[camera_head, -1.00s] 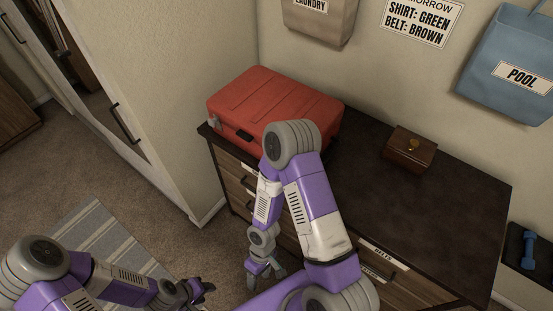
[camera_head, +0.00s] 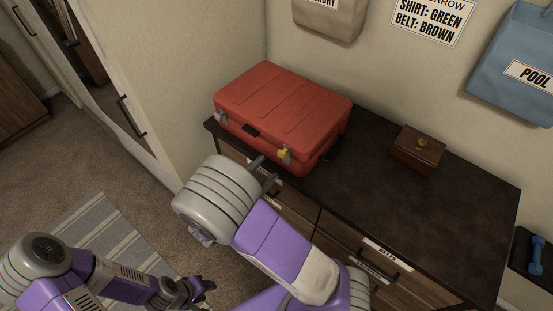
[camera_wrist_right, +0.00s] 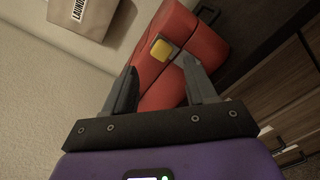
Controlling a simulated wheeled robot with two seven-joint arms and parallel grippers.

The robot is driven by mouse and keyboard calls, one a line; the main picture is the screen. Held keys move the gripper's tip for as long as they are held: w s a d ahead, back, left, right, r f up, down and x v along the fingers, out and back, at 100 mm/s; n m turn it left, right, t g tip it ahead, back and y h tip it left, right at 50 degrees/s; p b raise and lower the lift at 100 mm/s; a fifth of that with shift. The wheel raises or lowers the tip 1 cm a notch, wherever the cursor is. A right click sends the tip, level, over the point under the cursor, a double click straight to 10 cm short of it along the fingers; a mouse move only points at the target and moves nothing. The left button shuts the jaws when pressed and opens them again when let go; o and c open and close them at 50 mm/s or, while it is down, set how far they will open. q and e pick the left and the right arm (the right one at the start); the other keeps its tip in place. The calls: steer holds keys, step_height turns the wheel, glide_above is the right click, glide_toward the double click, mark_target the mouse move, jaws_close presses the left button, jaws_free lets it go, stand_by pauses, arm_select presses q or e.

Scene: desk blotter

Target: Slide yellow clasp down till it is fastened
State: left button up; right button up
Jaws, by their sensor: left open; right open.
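The yellow clasp (camera_head: 284,154) is on the front face of the red suitcase (camera_head: 290,105), near its right end. In the right wrist view the clasp (camera_wrist_right: 161,50) shows as a yellow square on the red suitcase (camera_wrist_right: 158,80), beyond the fingertips. My right gripper (camera_head: 267,170) is open just in front of the clasp; it also shows in the right wrist view (camera_wrist_right: 160,72), with nothing between its fingers. I cannot tell whether a finger touches the suitcase. My left gripper (camera_head: 205,288) is open and empty, low over the floor at the left.
The suitcase lies on a dark dresser (camera_head: 370,200) against the wall. A small wooden box (camera_head: 417,150) stands right of it. A grey latch (camera_head: 221,116) is at the suitcase's left end. The dresser top right of the suitcase is mostly clear.

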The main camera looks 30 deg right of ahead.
mark_target(281, 156)
steer(key=x, duration=0.6)
steer(key=shift+s+b, duration=0.1)
steer(key=shift+b, duration=0.3)
steer(key=shift+f, duration=0.1)
jaws_close()
